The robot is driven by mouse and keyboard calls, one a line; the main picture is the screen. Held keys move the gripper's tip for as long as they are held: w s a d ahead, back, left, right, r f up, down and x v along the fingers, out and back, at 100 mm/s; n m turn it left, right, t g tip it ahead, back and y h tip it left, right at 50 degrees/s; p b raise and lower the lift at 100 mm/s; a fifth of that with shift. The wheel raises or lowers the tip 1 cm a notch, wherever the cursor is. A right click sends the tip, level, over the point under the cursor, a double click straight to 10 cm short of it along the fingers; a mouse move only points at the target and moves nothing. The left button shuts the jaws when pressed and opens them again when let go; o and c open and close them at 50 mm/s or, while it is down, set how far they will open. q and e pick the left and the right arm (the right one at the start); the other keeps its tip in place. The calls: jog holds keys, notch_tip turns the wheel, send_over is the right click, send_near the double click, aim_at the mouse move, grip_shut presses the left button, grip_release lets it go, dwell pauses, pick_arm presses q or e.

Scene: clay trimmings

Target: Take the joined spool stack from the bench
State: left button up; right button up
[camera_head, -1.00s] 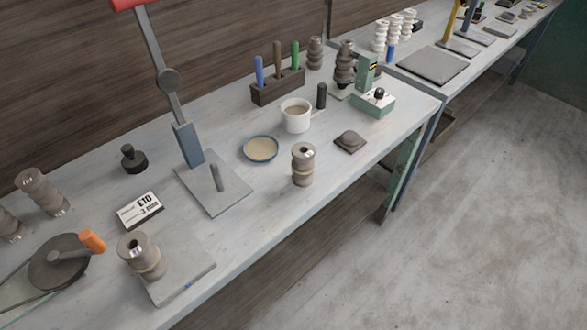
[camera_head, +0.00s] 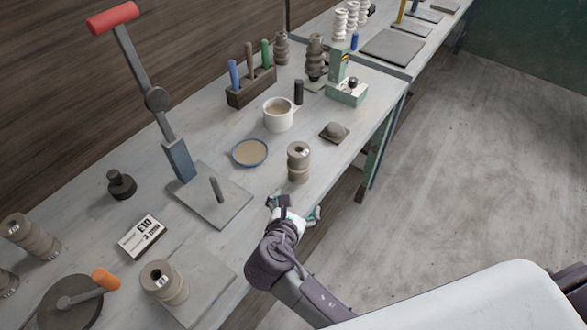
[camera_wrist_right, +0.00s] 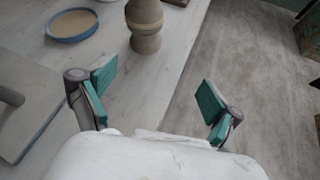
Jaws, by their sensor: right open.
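A grey-brown spool stack with a tan band around its middle (camera_head: 299,163) stands upright near the bench's front edge. Its lower part shows at the top of the right wrist view (camera_wrist_right: 145,28). My right gripper (camera_head: 294,206) is open and empty, apart from this stack and on its near side. In the wrist view its teal fingers (camera_wrist_right: 156,90) are spread wide, with the stack ahead between their lines. My left gripper is not in view.
A lever press (camera_head: 180,160) stands to the left. Bare bench (camera_head: 330,170) lies right of the stack, then the edge.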

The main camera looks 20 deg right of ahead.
aim_at(295, 171)
jog(key=r+n, duration=0.1)
jog(key=w+a+r+n+t, duration=0.1)
jog(key=shift+w+a+r+n, duration=0.1)
jog(key=shift+w+a+n, duration=0.2)
jog(key=shift+w+h, duration=0.3)
jog(key=shift+w, duration=0.1)
jog(key=x, duration=0.7)
jog(key=shift+w+d+p, duration=0.15)
jog(key=shift+w+p, duration=0.2)
jog(key=shift+p+x, duration=0.5)
jog(key=shift+x, duration=2.2)
jog(key=shift+s, duration=0.1)
jog(key=shift+c, duration=0.7)
jog(key=c, duration=1.3)
